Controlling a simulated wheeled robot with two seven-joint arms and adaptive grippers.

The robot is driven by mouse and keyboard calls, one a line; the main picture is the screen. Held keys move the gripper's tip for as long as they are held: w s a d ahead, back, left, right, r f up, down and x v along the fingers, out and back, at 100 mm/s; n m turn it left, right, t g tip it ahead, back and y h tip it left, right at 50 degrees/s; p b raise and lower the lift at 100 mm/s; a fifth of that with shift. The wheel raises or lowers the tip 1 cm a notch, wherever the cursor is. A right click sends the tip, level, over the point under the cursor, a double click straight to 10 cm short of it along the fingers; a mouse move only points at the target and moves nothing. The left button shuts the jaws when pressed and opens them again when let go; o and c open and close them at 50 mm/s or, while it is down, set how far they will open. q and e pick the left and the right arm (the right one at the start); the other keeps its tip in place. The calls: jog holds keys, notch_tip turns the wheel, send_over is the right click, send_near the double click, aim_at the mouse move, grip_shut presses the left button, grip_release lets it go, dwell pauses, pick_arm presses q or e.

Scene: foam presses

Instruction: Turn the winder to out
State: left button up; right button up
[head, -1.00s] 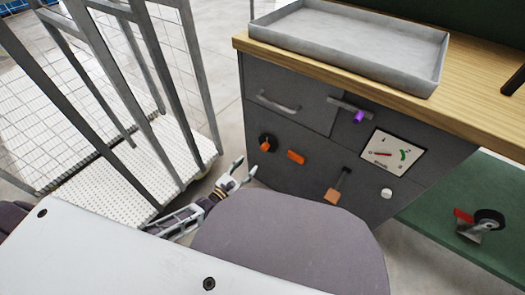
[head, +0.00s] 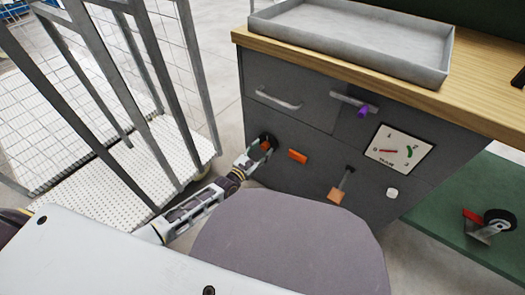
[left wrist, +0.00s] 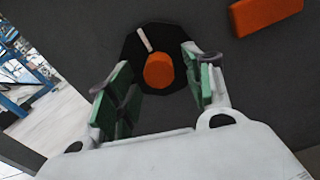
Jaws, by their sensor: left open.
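A round black knob with an orange centre, which I take to be the winder (head: 268,138), sits on the dark grey cabinet front. In the left wrist view the winder's orange centre (left wrist: 158,72) lies between my fingers, with a pale pointer mark running up and left from it on the black disc. My left gripper (head: 256,157) is open in front of the knob, its green-padded fingers on either side. I cannot tell whether they touch it. Any label for "out" is not readable. My right gripper is not in view.
An orange block (head: 298,156) sits just right of the knob. Further right are a lever with a tan end (head: 336,195), a gauge (head: 400,150), a white button (head: 392,193) and a purple-ended handle (head: 362,111). A mesh cage (head: 206,80) stands left.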

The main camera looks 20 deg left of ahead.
pick_arm(q)
jog(key=shift+w+d, duration=0.15)
jog(key=shift+w, duration=0.3)
jog(key=c, duration=1)
